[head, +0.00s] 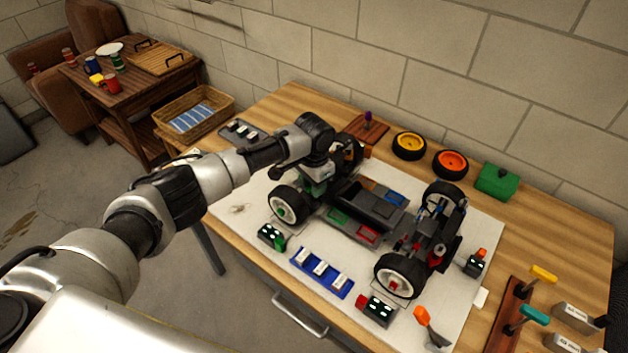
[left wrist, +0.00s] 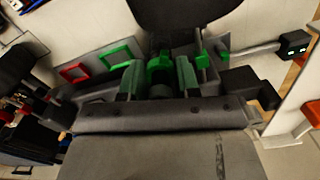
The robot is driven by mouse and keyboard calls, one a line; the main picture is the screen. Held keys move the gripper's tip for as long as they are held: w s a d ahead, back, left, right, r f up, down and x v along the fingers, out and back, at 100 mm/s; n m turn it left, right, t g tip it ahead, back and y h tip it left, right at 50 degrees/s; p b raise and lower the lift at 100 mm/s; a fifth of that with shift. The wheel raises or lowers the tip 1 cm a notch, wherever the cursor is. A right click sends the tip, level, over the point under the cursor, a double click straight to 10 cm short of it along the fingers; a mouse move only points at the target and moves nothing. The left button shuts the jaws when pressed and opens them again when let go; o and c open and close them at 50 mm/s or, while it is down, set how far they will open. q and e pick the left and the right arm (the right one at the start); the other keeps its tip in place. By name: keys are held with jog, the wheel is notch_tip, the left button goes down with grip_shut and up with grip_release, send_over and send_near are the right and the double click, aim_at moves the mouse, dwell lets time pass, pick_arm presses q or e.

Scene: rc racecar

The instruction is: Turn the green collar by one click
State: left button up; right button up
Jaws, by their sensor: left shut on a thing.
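The RC car chassis (head: 368,212) stands on a white mat on the workbench, with tyres at both ends. In the head view my left gripper (head: 320,172) reaches down over the chassis's left end, and the arm hides most of that area. In the left wrist view the two fingers of my left gripper (left wrist: 159,80) stand on either side of the green collar (left wrist: 156,64), shut on it. The collar is partly hidden by the fingers and a dark part behind. My right gripper is not in view.
A blue tray (head: 321,273) and small dark boxes with lit faces (head: 378,309) lie in front of the car. A tool rack (head: 508,315) stands at right.

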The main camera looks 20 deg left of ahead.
pick_arm(q)
jog(key=shift+r+m, duration=0.1)
jog(key=shift+m, duration=0.9)
jog(key=shift+w, duration=0.1)
jog(key=o, duration=0.9)
notch_tip(320, 180, up, 11)
jog(key=shift+f+b, duration=0.1)
jog(key=shift+b, duration=0.25)
jog(key=shift+o, duration=0.2)
